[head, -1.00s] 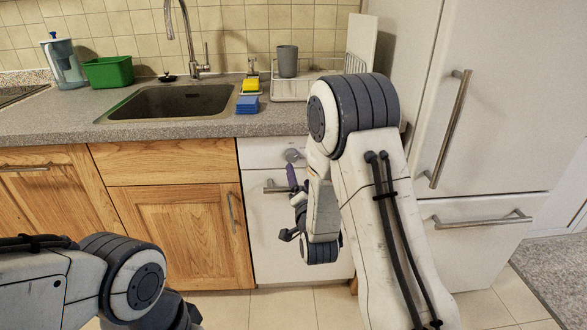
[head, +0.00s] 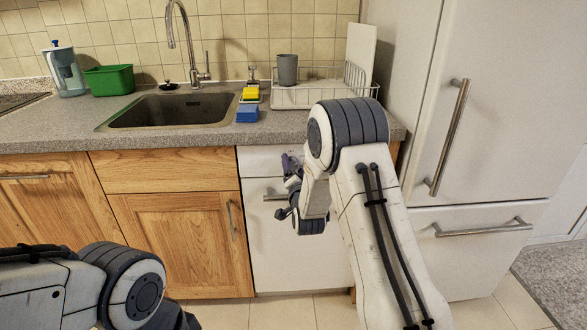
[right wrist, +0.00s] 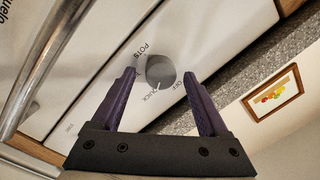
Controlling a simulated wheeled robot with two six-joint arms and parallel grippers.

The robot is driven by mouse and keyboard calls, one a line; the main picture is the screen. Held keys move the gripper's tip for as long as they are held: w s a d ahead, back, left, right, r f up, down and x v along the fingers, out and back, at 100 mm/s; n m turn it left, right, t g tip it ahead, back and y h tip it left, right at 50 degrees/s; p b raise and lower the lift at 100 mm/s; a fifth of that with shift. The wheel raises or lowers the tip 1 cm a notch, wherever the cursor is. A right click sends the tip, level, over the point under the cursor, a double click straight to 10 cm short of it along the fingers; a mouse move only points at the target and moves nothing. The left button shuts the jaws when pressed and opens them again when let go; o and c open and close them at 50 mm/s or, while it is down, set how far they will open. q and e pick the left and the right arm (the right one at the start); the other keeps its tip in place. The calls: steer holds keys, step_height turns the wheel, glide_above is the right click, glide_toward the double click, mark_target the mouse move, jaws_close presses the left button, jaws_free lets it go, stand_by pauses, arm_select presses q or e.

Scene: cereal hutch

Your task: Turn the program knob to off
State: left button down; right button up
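The program knob (right wrist: 160,70) is a round grey dial on the white dishwasher's front panel (right wrist: 110,60), among labels reading POTS, QUICK and OFF. A light mark on its rim faces the QUICK label. My right gripper (right wrist: 164,80) is open, its two purple fingers spread on either side of the knob with gaps showing. I cannot tell how deep the fingertips reach. In the head view my right gripper (head: 288,163) is at the panel of the dishwasher (head: 290,255) and hides the knob. My left arm shows at lower left; its gripper is out of view.
A metal dishwasher handle (head: 275,197) lies just below the panel. The counter (head: 190,142) edge is above it, with a sponge stack, sink and dish rack (head: 310,95). Wooden cabinets (head: 180,240) are left, a white fridge (head: 480,130) right.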

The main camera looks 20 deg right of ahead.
jaws_close()
steer(key=shift+n, duration=0.4)
steer(key=shift+n+b, duration=0.35)
steer(key=shift+n, duration=0.55)
steer(key=n, duration=0.3)
steer(key=shift+r, duration=0.1)
steer(key=n, duration=0.3)
steer(key=n+g, duration=0.1)
steer(key=n, duration=0.1)
steer(key=shift+a+n+h+b, duration=0.2)
steer(key=shift+n+h+b, duration=0.15)
steer(key=shift+n+h, duration=0.05)
